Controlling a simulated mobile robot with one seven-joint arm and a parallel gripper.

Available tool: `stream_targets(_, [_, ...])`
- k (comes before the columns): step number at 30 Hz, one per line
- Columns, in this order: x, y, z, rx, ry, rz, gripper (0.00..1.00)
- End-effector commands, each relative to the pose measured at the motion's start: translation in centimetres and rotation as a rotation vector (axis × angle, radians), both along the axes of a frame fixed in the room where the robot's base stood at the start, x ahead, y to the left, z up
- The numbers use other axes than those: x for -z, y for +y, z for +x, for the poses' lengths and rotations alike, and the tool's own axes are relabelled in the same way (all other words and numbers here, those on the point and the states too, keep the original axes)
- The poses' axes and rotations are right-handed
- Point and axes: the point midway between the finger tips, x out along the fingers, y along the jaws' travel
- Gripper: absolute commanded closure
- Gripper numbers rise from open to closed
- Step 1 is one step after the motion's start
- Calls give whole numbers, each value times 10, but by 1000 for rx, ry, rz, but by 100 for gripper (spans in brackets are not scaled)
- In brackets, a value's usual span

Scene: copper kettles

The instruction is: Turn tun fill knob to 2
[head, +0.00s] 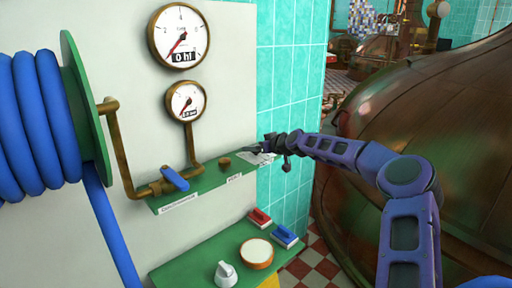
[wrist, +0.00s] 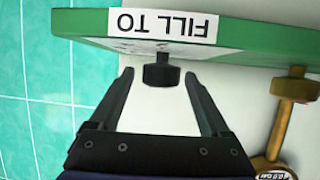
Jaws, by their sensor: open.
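In the wrist view the knob (wrist: 161,76) looks dark and lies in line with the space between my fingertips. The knob's setting cannot be read.
A large gauge (head: 179,38) reads "0 hl"; a smaller gauge (head: 186,101) hangs below it on a brass pipe. A blue valve handle (head: 175,179) sits left on the shelf. A lower green panel (head: 190,272) carries more controls. A copper kettle (head: 450,110) stands right.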

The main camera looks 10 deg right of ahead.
Motion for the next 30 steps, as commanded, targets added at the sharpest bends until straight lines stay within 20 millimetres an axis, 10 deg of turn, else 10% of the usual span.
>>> stream_targets(4, [0, 0, 0, 0, 0, 0, 21])
stream_targets(17, [0, 0, 0, 0, 0, 0, 98])
stream_targets(30, [0, 1, -1, 58, -2, -3, 100])
